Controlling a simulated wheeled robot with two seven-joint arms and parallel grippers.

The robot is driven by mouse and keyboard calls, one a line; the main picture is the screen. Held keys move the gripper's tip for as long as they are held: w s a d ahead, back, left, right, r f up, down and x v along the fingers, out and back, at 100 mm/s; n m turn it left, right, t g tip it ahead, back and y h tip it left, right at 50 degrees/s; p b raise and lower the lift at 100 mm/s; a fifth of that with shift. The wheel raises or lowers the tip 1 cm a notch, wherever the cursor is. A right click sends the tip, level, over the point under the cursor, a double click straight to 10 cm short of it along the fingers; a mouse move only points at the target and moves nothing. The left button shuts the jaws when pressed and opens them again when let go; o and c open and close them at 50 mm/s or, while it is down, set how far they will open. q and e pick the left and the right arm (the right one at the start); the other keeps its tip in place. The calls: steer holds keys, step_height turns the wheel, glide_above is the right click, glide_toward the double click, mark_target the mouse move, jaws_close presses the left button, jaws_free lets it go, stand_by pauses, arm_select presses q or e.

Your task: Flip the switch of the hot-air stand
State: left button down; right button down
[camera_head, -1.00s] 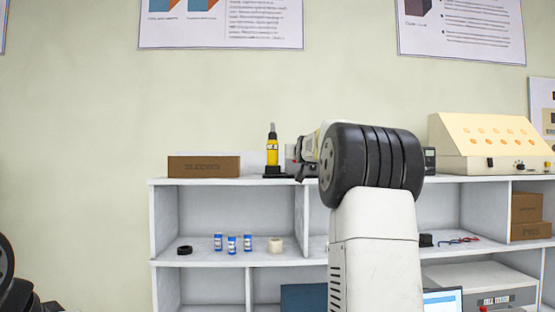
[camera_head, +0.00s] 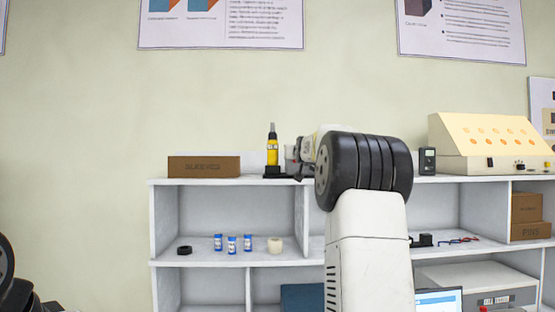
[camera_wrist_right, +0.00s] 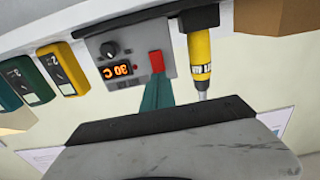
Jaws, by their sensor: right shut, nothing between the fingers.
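The hot-air stand shows as an upright yellow tool (camera_head: 272,150) on a black base on the shelf top, left of my right arm. In the right wrist view the yellow tool (camera_wrist_right: 199,58) stands beside a grey panel (camera_wrist_right: 133,88) with a black knob, an orange lit display (camera_wrist_right: 117,70) and a red switch (camera_wrist_right: 156,62). My right gripper (camera_wrist_right: 156,82) is shut and empty, its teal fingers pointing at the panel just by the switch. I cannot tell whether they touch it. In the head view my right gripper (camera_head: 297,169) is small and partly hidden by my wrist. My left gripper is not in view.
A brown SLEEVES box (camera_head: 204,167) stands left of the stand. A black meter (camera_head: 427,160) and a cream console (camera_head: 490,143) stand to the right. Yellow and green numbered units (camera_wrist_right: 62,68) sit beside the panel in the wrist view. Small blue bottles (camera_head: 232,243) are on the shelf below.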

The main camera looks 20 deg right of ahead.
steer(key=shift+x, duration=0.95)
steer(key=v, duration=0.8)
stand_by(0.3)
